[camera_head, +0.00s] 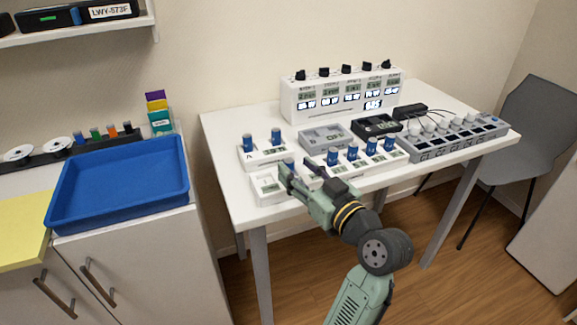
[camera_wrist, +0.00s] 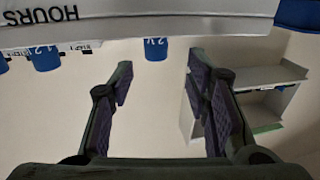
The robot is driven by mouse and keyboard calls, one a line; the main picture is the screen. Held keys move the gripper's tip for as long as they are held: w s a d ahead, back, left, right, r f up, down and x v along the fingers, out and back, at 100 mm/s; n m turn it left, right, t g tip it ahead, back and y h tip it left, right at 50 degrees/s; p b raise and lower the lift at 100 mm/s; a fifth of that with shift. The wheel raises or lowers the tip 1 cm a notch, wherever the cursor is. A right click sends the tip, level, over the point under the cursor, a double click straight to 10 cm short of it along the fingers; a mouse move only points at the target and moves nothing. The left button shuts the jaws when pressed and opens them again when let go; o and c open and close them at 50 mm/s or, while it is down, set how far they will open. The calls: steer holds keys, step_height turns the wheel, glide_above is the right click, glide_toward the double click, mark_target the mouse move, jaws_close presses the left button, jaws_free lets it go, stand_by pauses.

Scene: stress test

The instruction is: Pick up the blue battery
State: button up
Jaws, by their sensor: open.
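Several blue batteries stand upright in white holders on the white table in the head view. One battery (camera_head: 275,135) is in the back-left holder (camera_head: 262,154), with another beside it. A row of batteries (camera_head: 353,151) stands in a holder to the right. Another battery (camera_head: 289,163) shows at the front-left holder (camera_head: 266,186), partly hidden by my gripper (camera_head: 301,168). My gripper is open and empty. In the wrist view, a blue battery (camera_wrist: 156,49) marked in white lies ahead of the gap between my open fingers (camera_wrist: 160,68); a second battery (camera_wrist: 45,57) is further left.
A white meter box (camera_head: 343,97) with displays and black knobs stands at the back of the table (camera_head: 222,128). A grey socketed unit (camera_head: 455,140) is at the right. A blue tray (camera_head: 120,221) rests on the left cabinet. A grey chair (camera_head: 541,125) stands right.

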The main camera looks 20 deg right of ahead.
mark_target(292, 163)
steer(key=x, duration=0.2)
steer(key=p+x, duration=0.1)
steer(key=x, duration=0.2)
steer(key=shift+d+f+p, duration=0.2)
steer(key=shift+p, duration=0.1)
steer(key=shift+c, duration=0.5)
jaws_close()
